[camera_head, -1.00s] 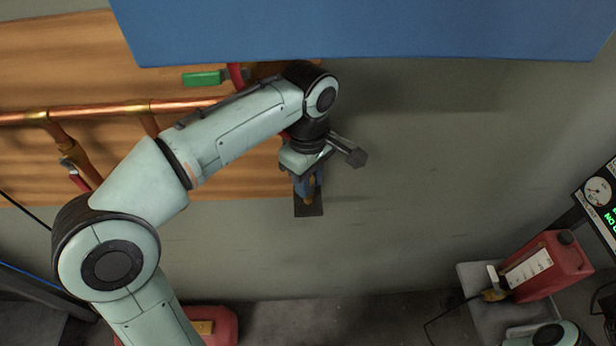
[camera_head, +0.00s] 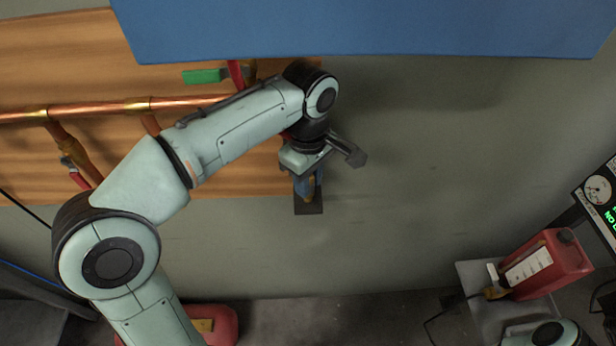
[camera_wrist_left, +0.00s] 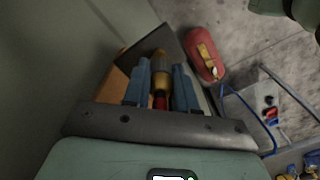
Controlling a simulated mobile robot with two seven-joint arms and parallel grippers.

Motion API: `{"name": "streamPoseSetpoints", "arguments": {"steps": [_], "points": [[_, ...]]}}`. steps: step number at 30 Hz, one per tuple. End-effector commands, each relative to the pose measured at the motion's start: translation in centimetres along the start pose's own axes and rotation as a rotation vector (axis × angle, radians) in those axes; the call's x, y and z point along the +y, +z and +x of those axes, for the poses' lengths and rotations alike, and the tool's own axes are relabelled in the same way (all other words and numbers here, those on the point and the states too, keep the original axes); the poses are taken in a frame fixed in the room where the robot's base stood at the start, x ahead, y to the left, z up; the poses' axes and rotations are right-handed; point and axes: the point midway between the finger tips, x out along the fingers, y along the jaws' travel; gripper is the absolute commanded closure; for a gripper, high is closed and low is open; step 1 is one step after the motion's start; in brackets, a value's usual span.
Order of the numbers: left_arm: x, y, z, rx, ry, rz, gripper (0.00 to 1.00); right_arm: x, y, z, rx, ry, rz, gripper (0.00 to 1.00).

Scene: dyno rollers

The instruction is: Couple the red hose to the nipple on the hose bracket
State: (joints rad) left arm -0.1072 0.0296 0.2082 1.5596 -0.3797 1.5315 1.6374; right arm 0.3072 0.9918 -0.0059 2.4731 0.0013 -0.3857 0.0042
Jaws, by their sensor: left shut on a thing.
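My left gripper (camera_head: 309,188) points down in front of the wall at the wooden board's right edge. In the left wrist view its two blue fingers (camera_wrist_left: 160,88) are shut on the brass end (camera_wrist_left: 161,78) of the red hose (camera_wrist_left: 160,102), with a bit of red showing below the brass. The dark plate of the hose bracket (camera_head: 309,207) is just beyond the fingertips, and it also shows in the left wrist view (camera_wrist_left: 152,42). The nipple is hidden, so I cannot tell whether the brass end touches it. My right gripper is not in view.
Copper pipes (camera_head: 100,110) and a green handle (camera_head: 203,76) are on the wooden board (camera_head: 235,180) at left. A blue panel (camera_head: 370,30) overhangs at the top. A red canister (camera_head: 548,265) stands at right. The wall right of the gripper is clear.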

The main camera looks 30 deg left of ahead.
Motion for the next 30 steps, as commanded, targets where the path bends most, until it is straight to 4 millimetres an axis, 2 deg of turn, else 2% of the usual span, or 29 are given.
{"name": "streamPoseSetpoints", "arguments": {"steps": [30], "points": [[0.00, 0.00, 0.84, 0.000, 0.001, 0.000, 1.00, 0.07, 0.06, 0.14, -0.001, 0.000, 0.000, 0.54]]}}
